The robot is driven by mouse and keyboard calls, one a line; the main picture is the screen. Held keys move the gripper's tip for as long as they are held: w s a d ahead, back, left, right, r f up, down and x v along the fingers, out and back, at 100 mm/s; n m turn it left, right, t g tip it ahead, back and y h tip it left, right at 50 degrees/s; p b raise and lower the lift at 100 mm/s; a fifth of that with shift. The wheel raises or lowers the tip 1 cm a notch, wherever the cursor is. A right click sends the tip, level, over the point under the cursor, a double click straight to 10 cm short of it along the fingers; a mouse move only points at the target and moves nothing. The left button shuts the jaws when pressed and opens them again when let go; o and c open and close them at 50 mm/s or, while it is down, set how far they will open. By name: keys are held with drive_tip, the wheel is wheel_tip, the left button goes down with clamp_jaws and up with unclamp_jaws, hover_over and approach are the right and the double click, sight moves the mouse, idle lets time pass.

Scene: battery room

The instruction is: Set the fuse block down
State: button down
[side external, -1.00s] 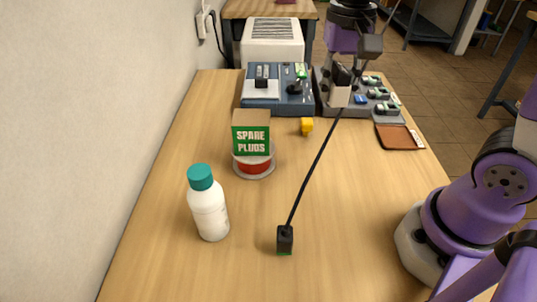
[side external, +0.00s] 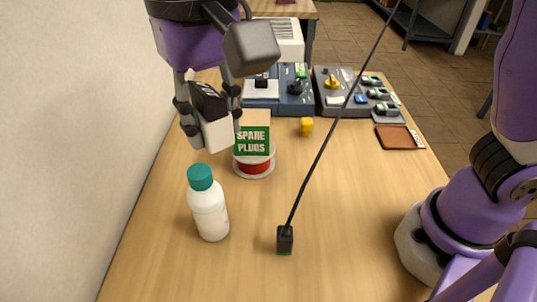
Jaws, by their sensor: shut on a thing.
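My gripper (side external: 215,138) is shut on the fuse block (side external: 213,118), a white block with a black upper part. It holds the block tilted and raised at the left side of the bench, in front of the wall. In this view the block appears just left of the "SPARE PLUGS" box and above the white bottle. I cannot tell its exact height over the bench.
The spare plugs box (side external: 253,139) sits on a red spool (side external: 254,165). A white bottle with teal cap (side external: 208,207) stands nearer. A black plug (side external: 285,239) trails a cable. A grey panel (side external: 335,105), blue-grey unit (side external: 293,98), yellow piece (side external: 306,126) and brown tray (side external: 399,144) are farther back.

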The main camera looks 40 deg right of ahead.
drive_tip(key=n, duration=0.2)
hover_over(218, 287)
wheel_tip(218, 287, down, 22)
drive_tip(key=shift+f, duration=0.1)
drive_tip(key=shift+f, duration=0.1)
drive_tip(key=c, duration=0.6)
unclamp_jaws()
